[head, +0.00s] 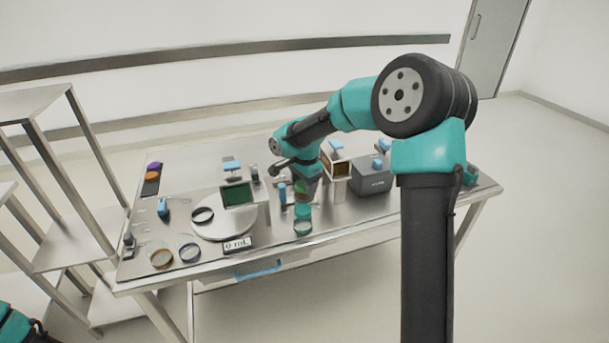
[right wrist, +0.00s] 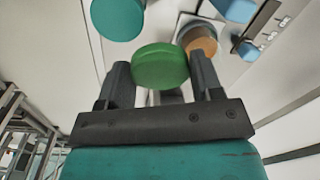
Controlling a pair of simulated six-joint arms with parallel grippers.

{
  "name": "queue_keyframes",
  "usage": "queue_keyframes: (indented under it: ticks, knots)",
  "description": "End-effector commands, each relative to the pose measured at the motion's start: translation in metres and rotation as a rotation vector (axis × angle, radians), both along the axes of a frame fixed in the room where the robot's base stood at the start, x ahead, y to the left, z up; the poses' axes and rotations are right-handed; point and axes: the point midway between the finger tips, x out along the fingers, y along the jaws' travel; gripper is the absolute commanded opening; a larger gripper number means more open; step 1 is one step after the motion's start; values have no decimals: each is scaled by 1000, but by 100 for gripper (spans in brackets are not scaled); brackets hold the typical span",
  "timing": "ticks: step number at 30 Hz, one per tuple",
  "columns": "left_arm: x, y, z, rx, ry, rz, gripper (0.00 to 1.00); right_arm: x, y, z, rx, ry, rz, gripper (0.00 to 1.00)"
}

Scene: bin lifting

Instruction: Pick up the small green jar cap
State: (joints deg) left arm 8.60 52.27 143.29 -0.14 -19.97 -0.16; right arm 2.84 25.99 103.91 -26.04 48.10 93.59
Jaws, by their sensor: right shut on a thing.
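The small green jar cap (right wrist: 160,66) sits between the two fingers of my right gripper (right wrist: 160,75) in the right wrist view. The fingers are shut on its sides. In the head view, my right gripper (head: 302,186) points down over the table, and the cap is small and partly hidden there. A jar with a teal cap (head: 302,211) stands just in front of it, and that teal cap also shows in the right wrist view (right wrist: 117,17). My left gripper is not in view; only a piece of my left arm shows at the bottom left corner.
The metal table (head: 215,268) holds a round plate with a green-screened device (head: 239,195), a grey box (head: 372,177), and open jars (head: 160,257) at the front left. Orange and purple caps (head: 152,176) lie at the back left. A shelf rack (head: 75,245) stands at left.

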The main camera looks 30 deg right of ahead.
Motion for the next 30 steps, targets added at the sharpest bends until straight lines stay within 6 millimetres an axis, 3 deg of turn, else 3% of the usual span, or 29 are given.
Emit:
queue_keyframes:
  ticks: [6,12,30]
  knots:
    - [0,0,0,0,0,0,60,-41,25,5,0,1,2,35]
    - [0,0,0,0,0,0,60,-61,38,7,-1,1,1,34]
    - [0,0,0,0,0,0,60,-66,40,7,-1,0,-1,34]
